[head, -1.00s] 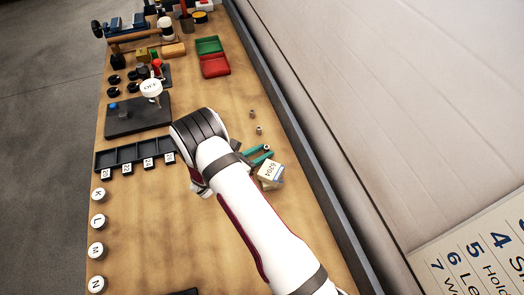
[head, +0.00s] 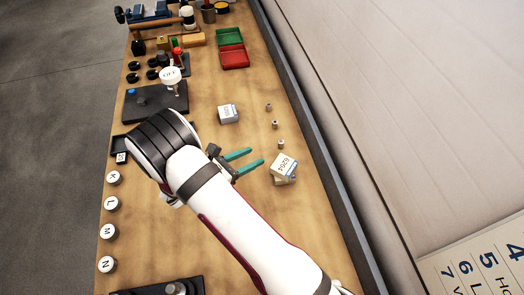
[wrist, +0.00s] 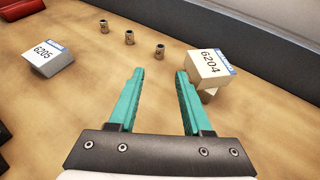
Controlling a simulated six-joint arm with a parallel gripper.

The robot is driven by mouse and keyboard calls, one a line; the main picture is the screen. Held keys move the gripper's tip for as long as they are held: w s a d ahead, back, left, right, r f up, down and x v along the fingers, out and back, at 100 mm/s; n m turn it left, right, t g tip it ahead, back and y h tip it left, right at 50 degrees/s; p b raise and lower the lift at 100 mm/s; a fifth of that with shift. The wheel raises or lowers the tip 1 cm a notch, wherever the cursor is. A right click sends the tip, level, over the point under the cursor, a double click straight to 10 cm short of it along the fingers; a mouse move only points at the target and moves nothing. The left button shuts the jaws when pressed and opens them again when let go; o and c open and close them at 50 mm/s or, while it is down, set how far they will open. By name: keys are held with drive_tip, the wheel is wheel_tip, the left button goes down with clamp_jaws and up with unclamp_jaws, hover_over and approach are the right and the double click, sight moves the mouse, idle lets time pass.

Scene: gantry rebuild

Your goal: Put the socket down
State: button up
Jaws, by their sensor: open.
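Three small grey metal sockets stand upright and apart in a row on the wooden bench. The nearest socket (head: 281,144) is just ahead of my fingertips and clear of them; it also shows in the wrist view (wrist: 159,51). The middle socket (head: 275,124) and the far socket (head: 268,107) stand beyond it. My gripper (head: 257,157) is open, with nothing between its teal fingers. In the wrist view the gripper (wrist: 160,73) points toward the nearest socket.
A box marked 6204 (head: 284,165) sits on another box just right of my fingers. A box marked 6205 (head: 228,114) stands ahead to the left. Red (head: 235,58) and green (head: 229,37) trays lie farther back. A dark rail (head: 310,120) edges the bench on the right.

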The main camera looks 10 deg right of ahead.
drive_tip(key=s+d+r+m+g+y, duration=0.3)
drive_tip(key=s+d+r+m+g, duration=0.15)
drive_tip(key=s+r+m, duration=0.35)
drive_tip(key=s+d+r+m+g+y, duration=0.2)
drive_tip(key=s+d+r+m+g, duration=0.3)
drive_tip(key=s+m, duration=0.45)
drive_tip(key=s+a+r+m+t+y, duration=0.2)
drive_tip(key=s+a+r+m+y, duration=0.3)
drive_tip(key=s+a+m+y, duration=0.3)
drive_tip(key=s+a+m, duration=0.1)
drive_tip(key=s+m, duration=0.1)
drive_tip(key=m, duration=0.2)
drive_tip(key=shift+s+a+y, duration=0.2)
drive_tip(key=shift+a+y, duration=0.1)
drive_tip(key=shift+a, duration=0.05)
drive_tip(key=shift+t, duration=0.25)
